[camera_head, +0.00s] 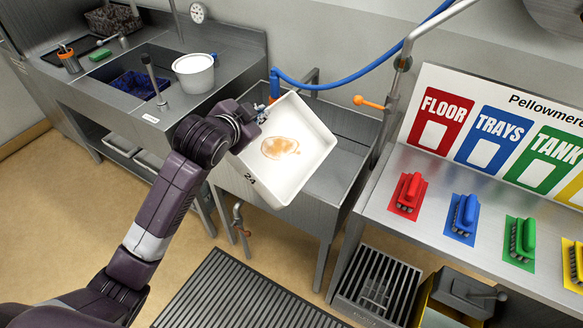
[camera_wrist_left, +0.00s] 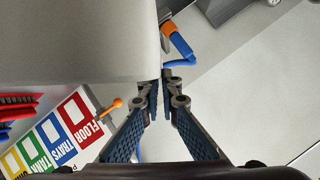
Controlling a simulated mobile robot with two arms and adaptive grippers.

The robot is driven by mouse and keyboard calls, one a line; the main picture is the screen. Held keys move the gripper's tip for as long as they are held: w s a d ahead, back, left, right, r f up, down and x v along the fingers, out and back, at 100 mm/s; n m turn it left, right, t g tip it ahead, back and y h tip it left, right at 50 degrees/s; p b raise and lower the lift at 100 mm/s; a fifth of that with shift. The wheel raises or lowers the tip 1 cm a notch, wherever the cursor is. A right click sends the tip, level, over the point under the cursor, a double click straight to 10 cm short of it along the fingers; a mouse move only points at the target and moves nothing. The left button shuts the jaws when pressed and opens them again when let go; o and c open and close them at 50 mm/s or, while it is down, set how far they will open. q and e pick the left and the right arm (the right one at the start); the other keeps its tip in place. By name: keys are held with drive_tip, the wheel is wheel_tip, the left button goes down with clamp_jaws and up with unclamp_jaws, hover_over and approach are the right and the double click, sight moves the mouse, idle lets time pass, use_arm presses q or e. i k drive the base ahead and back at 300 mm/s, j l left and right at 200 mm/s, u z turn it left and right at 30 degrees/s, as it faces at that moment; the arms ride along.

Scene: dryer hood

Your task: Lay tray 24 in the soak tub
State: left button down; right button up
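Tray 24 (camera_head: 310,168) is a white, shallow tray with "24" on its outer wall and an orange-brown stain on its inside floor. It is held tilted over the steel soak tub (camera_head: 345,125), whose left part it hides. My left gripper (camera_head: 260,113) is shut on the tray's upper-left wall. In the left wrist view, the fingers (camera_wrist_left: 161,92) pinch together at the edge of the tray, whose pale surface (camera_wrist_left: 75,45) fills the upper left. I cannot tell whether the tray touches the tub. My right gripper is out of view.
A blue hose (camera_head: 370,70) and an orange-handled tap (camera_head: 370,103) are behind the tub. A sink counter with a white bucket (camera_head: 194,73) stands to the left. A shelf with coloured brushes (camera_head: 464,214) stands to the right. A floor grate (camera_head: 245,295) lies in front.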

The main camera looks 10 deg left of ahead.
sight(316, 173)
drive_tip(key=i+l, duration=0.25)
drive_tip(key=i, duration=0.2)
drive_tip(key=i+l, duration=0.25)
drive_tip(key=i, duration=0.25)
